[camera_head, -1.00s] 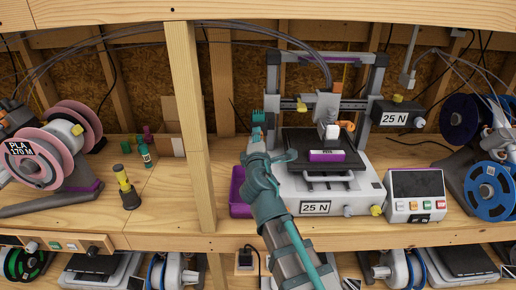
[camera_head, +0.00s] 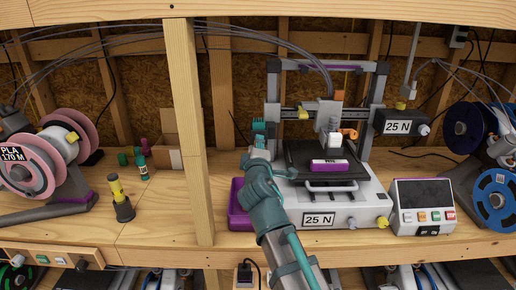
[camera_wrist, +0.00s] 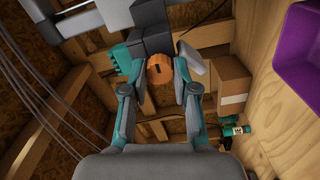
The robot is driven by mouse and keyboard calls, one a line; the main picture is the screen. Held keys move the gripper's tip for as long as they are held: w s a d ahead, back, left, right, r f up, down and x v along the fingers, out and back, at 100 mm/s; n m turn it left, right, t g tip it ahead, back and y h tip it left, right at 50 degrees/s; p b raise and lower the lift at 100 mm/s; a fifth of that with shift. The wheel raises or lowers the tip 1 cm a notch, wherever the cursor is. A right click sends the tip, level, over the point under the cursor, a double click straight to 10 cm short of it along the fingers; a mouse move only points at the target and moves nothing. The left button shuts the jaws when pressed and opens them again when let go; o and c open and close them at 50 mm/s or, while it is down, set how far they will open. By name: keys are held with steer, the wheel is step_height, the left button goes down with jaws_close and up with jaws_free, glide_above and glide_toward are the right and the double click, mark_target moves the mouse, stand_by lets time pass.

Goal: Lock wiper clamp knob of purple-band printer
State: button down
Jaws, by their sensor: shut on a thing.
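The purple-band printer (camera_head: 345,208) stands right of the wooden post, with a purple strip on its top beam. In the wrist view, my gripper (camera_wrist: 160,78) has its two fingers on either side of a round orange knob (camera_wrist: 158,68), shut on it. A dark slot shows on the knob's face, running roughly up and down in the picture. A teal toothed wiper piece (camera_wrist: 118,60) and dark grey blocks (camera_wrist: 150,40) are beside the knob. In the head view, my gripper (camera_head: 257,146) is at the printer's left side, just below the teal piece (camera_head: 258,127); the knob is hidden there.
A purple bin (camera_head: 238,212) sits left of the printer, under my arm. The wooden post (camera_head: 186,130) rises close to the left. Cardboard boxes (camera_wrist: 231,78) and small bottles (camera_wrist: 228,130) lie nearby. A control box (camera_head: 423,206) stands right of the printer.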

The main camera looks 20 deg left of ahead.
steer(key=c, duration=0.9)
jaws_free()
steer(key=v, duration=0.7)
steer(key=shift+s+d, duration=0.1)
steer(key=shift+s, duration=0.2)
